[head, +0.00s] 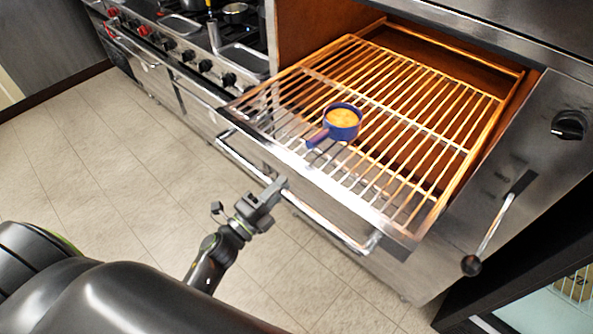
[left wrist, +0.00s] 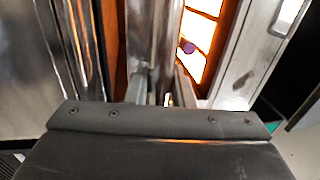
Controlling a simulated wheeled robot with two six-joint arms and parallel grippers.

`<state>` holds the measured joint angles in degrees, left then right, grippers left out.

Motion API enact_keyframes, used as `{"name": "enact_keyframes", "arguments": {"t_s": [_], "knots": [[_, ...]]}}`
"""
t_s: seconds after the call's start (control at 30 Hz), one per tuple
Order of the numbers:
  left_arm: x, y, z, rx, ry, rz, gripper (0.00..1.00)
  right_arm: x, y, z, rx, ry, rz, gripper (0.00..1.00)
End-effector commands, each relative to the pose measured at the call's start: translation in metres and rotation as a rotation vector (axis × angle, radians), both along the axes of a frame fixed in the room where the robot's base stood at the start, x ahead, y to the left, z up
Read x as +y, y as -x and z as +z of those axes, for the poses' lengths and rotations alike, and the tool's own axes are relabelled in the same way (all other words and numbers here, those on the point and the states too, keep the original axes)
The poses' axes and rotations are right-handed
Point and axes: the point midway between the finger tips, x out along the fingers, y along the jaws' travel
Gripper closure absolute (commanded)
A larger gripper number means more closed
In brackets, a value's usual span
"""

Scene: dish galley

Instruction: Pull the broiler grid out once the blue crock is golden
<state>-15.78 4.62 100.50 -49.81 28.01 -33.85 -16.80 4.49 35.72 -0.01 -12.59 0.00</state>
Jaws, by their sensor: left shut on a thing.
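The broiler grid (head: 410,122) is slid far out of the broiler box, its bars glowing orange toward the back. The blue crock (head: 342,131) stands upright on the grid with its short handle toward the front left; its contents look golden. My left gripper (head: 281,186) is shut on the grid's front handle bar (head: 322,222). In the left wrist view the bar (left wrist: 165,38) runs between my fingers (left wrist: 163,85), partly hidden by the gripper body. A small piece of the crock (left wrist: 188,46) shows there. My right gripper is not in view.
A steel range (head: 190,75) with red and black knobs and pans stands at the left. A lever with a black ball (head: 471,265) and a black knob (head: 570,125) are on the broiler front at the right. The tiled floor (head: 120,160) in front is clear.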

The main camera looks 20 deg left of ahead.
Motion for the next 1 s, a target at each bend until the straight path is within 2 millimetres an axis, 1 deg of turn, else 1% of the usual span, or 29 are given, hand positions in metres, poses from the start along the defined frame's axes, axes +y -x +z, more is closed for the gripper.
{"name": "enact_keyframes", "arguments": {"t_s": [0.03,0.1,0.3,0.5,0.87,0.9,1.0], "knots": [[0.004,0.012,-0.003,0.007,-0.002,0.001,1.0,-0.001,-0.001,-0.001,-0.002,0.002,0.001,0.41],[0.009,0.023,-0.003,0.006,-0.004,0.001,1.0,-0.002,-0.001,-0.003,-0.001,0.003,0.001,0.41],[0.016,0.045,-0.003,0.005,-0.002,0.001,1.0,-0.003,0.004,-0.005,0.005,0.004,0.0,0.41],[0.02,0.053,-0.002,0.004,-0.001,0.001,1.0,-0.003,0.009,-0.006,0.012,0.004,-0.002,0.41],[0.02,0.054,-0.002,0.004,-0.001,0.001,1.0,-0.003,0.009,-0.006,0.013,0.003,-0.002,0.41],[0.02,0.054,-0.002,0.003,-0.001,0.001,0.75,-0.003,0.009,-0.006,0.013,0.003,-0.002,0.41],[0.02,0.054,-0.002,0.003,-0.001,0.001,0.61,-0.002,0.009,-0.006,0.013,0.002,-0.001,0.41]]}}
